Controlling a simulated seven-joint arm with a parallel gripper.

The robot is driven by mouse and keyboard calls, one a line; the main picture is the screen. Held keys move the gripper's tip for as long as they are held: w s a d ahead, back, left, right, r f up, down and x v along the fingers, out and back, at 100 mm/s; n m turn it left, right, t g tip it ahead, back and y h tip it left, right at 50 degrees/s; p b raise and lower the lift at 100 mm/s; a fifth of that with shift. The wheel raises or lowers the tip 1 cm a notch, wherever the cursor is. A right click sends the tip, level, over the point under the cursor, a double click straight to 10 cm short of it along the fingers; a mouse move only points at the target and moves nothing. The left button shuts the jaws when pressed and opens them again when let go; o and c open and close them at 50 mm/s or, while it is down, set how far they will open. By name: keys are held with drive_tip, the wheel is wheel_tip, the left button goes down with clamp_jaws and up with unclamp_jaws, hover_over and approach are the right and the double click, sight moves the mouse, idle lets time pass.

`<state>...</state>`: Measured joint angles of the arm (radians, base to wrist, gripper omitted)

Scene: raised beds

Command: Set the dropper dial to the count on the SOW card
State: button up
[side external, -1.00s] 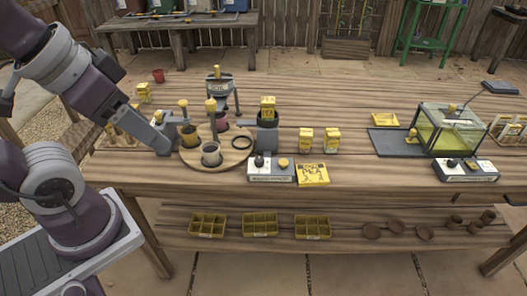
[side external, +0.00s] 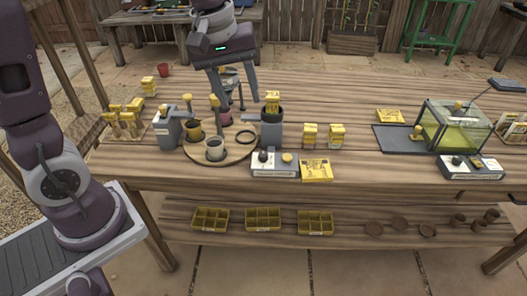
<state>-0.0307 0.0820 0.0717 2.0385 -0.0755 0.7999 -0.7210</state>
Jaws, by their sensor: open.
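A pale control box (side external: 273,170) stands at the table's front edge. It has a black knob (side external: 263,157), likely the dropper dial, and a yellow button (side external: 287,158). Its dial setting is too small to read. A yellow card (side external: 315,169) with dark print lies just right of the box; it seems to read "PEA", and I cannot make out a count. Behind the box stands a grey dropper (side external: 271,133) with a yellow packet (side external: 272,101) in its top. My gripper (side external: 238,113) is open and empty, pointing down over the round board, behind and left of the box.
A round wooden board (side external: 231,155) holds pots and a black ring. Two yellow packets (side external: 310,134) stand right of the dropper. A glass tank (side external: 454,128) and second control box (side external: 470,167) stand at the right. The table between is mostly clear.

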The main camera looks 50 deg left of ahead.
drive_tip(key=w+a+f+n+g, duration=0.1)
drive_tip(key=w+f+n, duration=0.2)
drive_tip(key=w+f, duration=0.25)
drive_tip(key=n+g, duration=0.1)
drive_tip(key=n, duration=0.3)
approach(264, 155)
drive_tip(key=shift+n+g, duration=0.3)
drive_tip(key=shift+n, duration=0.2)
drive_tip(key=f, duration=0.8)
drive_tip(key=shift+w+f, duration=0.3)
drive_tip(key=shift+f, duration=0.1)
clamp_jaws()
